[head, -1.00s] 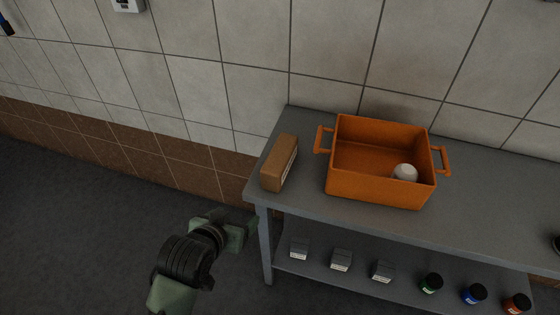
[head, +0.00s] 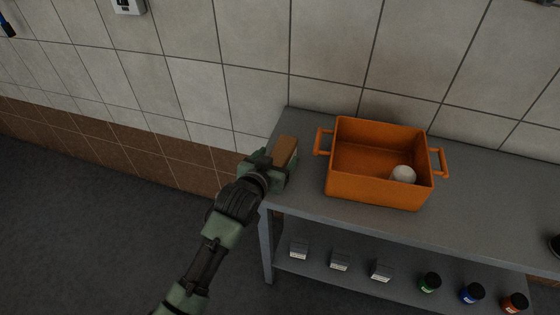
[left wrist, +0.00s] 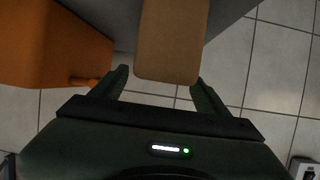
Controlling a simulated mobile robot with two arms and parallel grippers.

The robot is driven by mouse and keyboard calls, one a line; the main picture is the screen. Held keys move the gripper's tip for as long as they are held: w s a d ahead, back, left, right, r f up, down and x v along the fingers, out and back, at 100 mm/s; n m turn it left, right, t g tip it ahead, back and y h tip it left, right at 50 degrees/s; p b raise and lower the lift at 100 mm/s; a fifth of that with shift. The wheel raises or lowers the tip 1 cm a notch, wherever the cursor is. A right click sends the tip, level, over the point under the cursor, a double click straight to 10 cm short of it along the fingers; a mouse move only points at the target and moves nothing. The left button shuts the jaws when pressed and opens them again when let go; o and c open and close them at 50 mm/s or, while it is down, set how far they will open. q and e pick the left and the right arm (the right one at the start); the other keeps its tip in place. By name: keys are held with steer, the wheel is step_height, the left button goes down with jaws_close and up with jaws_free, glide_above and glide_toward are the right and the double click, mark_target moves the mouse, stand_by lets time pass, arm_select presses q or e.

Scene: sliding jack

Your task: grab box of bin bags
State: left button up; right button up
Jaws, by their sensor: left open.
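The box of bin bags is a brown cardboard box (head: 285,150) near the left end of the grey table. My left gripper (head: 272,165) is at the near end of the box in the head view and hides its lower part. My right gripper is not in view.
An orange bin (head: 380,194) with side handles stands to the right of the box and holds a white round object (head: 403,175). Small grey boxes (head: 340,260) and jars (head: 472,293) stand on the lower shelf. A tiled wall is behind.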

arm_select(q)
steer(key=shift+w, duration=0.2)
steer(key=shift+s, duration=0.1)
steer(key=c, duration=1.5)
jaws_close()
steer(key=shift+r, duration=0.1)
